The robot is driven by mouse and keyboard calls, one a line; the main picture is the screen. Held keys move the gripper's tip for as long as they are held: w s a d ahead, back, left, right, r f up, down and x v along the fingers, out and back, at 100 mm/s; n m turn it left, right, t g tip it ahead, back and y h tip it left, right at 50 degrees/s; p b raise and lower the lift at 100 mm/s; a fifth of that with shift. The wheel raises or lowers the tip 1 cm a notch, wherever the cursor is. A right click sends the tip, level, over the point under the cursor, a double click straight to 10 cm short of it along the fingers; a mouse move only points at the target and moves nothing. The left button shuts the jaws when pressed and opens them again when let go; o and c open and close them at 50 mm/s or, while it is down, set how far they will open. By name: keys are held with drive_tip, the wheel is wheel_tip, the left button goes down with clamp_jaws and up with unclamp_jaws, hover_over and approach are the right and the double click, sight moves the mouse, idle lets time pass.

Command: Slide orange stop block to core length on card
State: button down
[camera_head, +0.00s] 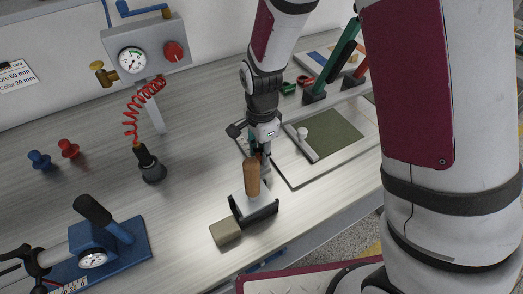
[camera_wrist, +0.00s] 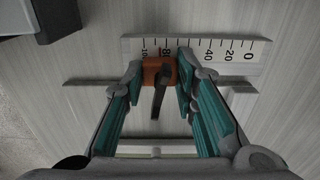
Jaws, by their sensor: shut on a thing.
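The orange stop block (camera_wrist: 152,69) sits on a rail beside a white scale, near the 80 to 100 marks, in the wrist view. A dark lever or knob (camera_wrist: 160,90) stands on it. My gripper (camera_wrist: 159,72) is shut on the block, one teal-padded finger on each side. The scale (camera_wrist: 228,55) runs from 0 at the right to about 100 at the left. In the head view my gripper (camera_head: 262,158) is low over the bench, and the block is hidden behind it and the wooden handle.
A wooden-handled tool (camera_head: 252,177) on a black holder stands just in front of my gripper, with a tan block (camera_head: 225,232) beside it. A framed green mat (camera_head: 333,135) lies to the right. A gauge box (camera_head: 145,58) with a red coiled hose stands behind left.

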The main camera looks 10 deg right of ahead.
drive_tip(key=w, duration=0.1)
drive_tip(key=w+a, duration=0.1)
drive_tip(key=w, duration=0.1)
drive_tip(key=w+a+b, duration=0.1)
drive_tip(key=shift+w, duration=0.25)
drive_tip(key=shift+d, duration=0.1)
drive_tip(key=c, duration=1.3)
unclamp_jaws()
drive_tip(key=shift+r, duration=0.1)
wheel_tip(320, 180, up, 12)
drive_tip(key=shift+f, duration=0.1)
drive_tip(key=shift+s, duration=0.1)
